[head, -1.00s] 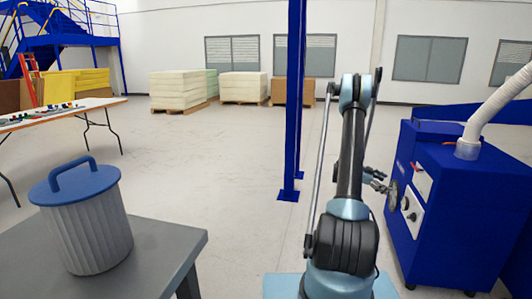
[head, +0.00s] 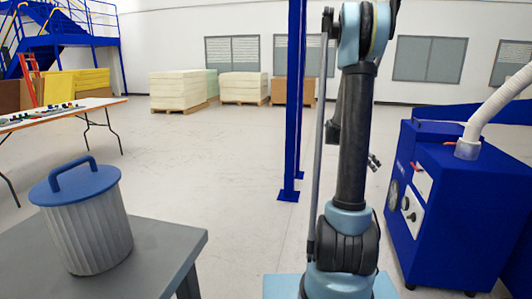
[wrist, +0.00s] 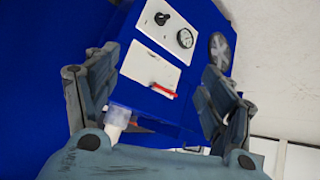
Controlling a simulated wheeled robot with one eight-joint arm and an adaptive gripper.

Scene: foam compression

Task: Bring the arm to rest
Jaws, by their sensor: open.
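My arm (head: 354,140) stands upright in the middle right of the head view, its elbow near the top edge. My gripper (head: 374,162) shows only in part there, behind the arm and left of the blue machine (head: 455,215). In the wrist view my gripper (wrist: 160,65) is open, its two fingers wide apart. Nothing is held between them. The fingers look apart from the machine.
A grey bin (head: 88,230) with a blue lid stands on a grey table (head: 165,255) at the left front. A blue post (head: 293,110) rises just left of my arm. A white hose (head: 495,105) leaves the machine's top. Open floor (head: 220,150) lies in the middle.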

